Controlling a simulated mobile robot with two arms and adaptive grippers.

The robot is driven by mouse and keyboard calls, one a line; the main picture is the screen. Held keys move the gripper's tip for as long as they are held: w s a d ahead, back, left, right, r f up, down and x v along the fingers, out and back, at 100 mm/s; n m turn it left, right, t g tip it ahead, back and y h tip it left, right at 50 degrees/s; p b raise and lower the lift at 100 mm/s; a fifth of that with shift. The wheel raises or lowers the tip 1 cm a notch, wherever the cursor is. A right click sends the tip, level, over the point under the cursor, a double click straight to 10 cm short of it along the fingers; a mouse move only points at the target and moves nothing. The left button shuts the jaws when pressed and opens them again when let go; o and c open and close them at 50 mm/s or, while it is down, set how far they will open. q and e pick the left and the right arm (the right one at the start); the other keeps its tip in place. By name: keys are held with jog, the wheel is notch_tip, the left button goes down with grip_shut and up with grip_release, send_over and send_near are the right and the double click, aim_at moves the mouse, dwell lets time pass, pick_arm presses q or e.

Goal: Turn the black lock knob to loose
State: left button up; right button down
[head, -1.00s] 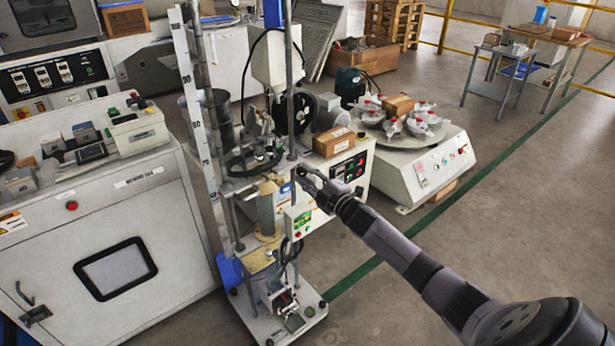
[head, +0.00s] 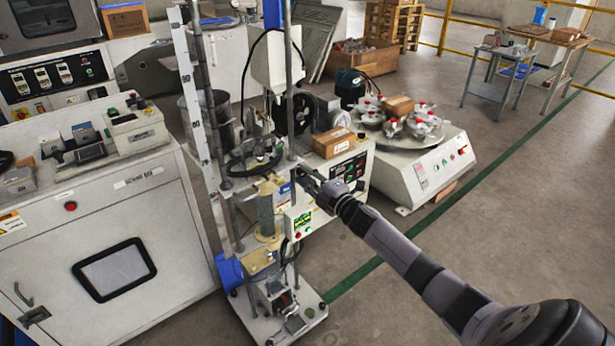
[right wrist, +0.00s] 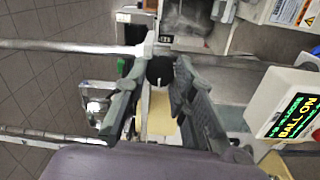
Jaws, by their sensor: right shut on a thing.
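The black lock knob (right wrist: 160,70) shows in the right wrist view, beside a pale metal rod of the drop-test stand. My right gripper (right wrist: 158,72) has a finger on each side of the knob and is shut on it. In the head view my right gripper (head: 301,172) reaches the stand (head: 190,95) from the right, at the column just above the small control box. The knob is hidden behind the fingers there. Whether the knob is tight or loose cannot be told. My left gripper is not in view.
A small control box (head: 298,221) with a green display hangs below my gripper; its lit text shows in the right wrist view (right wrist: 291,116). A cardboard box (head: 334,142) sits on a machine behind. A white cabinet (head: 180,225) stands left.

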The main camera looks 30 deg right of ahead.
jog(key=c, duration=1.3)
grip_release()
jog(key=shift+c, duration=0.2)
jog(key=s, duration=1.2)
jog(key=shift+d+f, duration=0.25)
jog(key=shift+d, duration=0.2)
jog(key=shift+f, duration=0.1)
